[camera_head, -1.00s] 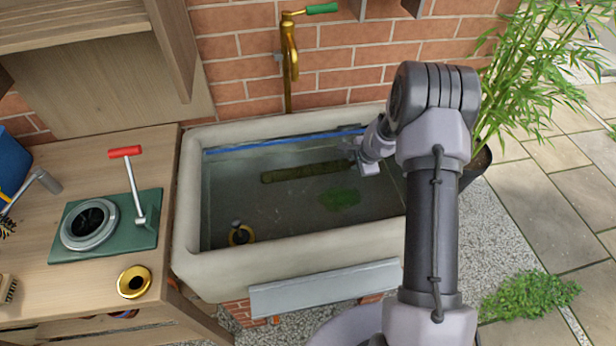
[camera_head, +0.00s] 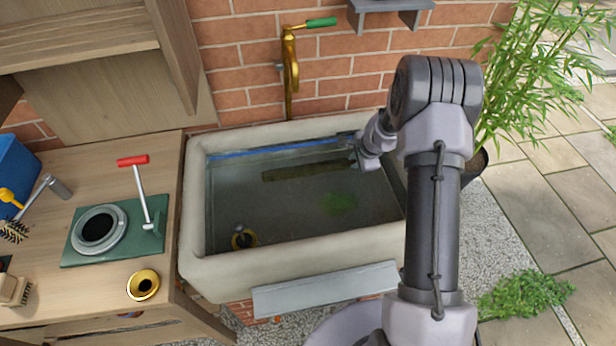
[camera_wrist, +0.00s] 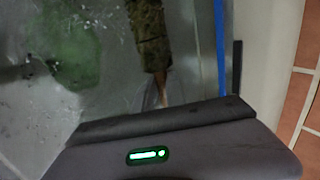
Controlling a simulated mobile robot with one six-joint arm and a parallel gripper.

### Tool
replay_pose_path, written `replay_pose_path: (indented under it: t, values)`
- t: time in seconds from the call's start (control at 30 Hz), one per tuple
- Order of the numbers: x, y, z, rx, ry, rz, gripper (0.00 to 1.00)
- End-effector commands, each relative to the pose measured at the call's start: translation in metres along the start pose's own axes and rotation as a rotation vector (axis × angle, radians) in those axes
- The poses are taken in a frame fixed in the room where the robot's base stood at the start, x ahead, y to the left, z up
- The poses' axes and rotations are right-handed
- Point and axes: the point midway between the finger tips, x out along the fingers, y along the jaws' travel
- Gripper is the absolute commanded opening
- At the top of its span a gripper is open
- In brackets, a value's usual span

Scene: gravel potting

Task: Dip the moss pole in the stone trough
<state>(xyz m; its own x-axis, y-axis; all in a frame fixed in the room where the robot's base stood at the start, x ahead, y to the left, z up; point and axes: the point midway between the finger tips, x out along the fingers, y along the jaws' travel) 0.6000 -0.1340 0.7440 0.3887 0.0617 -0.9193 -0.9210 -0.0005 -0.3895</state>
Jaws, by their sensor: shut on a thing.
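The stone trough (camera_head: 300,258) is a pale basin holding murky water, with a blue line along its back inner wall. The moss pole (camera_head: 305,171) is a dark greenish-brown rod lying level in the trough's back half; it looks dim, as if under the water surface. My gripper (camera_head: 357,158) is at its right end, inside the trough near the back right corner, and is shut on it. In the wrist view the moss pole (camera_wrist: 151,38) runs away from the gripper, with a bare brownish stem at the near end. The fingertips are hard to make out there.
A green patch (camera_head: 338,203) shows in the water, and a brass drain (camera_head: 243,238) at the front left. A brass tap (camera_head: 290,70) stands behind the trough. A wooden bench with tools is at the left, a leafy plant (camera_head: 520,75) at the right.

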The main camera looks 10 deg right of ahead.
Motion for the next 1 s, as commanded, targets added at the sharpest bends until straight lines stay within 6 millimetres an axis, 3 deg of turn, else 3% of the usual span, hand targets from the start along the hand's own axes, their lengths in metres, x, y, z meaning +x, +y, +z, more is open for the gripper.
replay_pose_path:
  t: [1.0]
  values:
    - [-0.109,-0.046,0.007,0.001,-0.001,0.0,0.0]
